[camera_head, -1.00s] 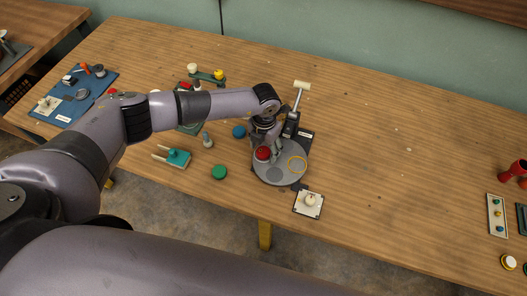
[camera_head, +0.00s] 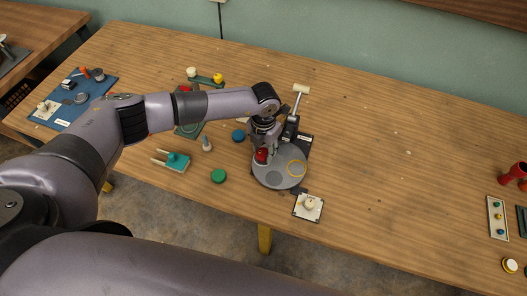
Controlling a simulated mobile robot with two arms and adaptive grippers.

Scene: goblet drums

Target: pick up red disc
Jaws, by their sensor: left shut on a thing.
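The red disc (camera_head: 261,155) is at the left part of the round grey plate (camera_head: 293,177). My left gripper (camera_head: 265,153) comes down over it from above and is shut on it, with the fingers hiding part of the disc. I cannot tell whether the disc still touches the plate. My right gripper is not in view.
A green disc (camera_head: 218,176) and a blue disc (camera_head: 239,135) lie left of the plate. A white-headed mallet-like lever (camera_head: 301,90) stands behind it. A small white block with a knob (camera_head: 309,206) sits in front. The table to the right is largely clear.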

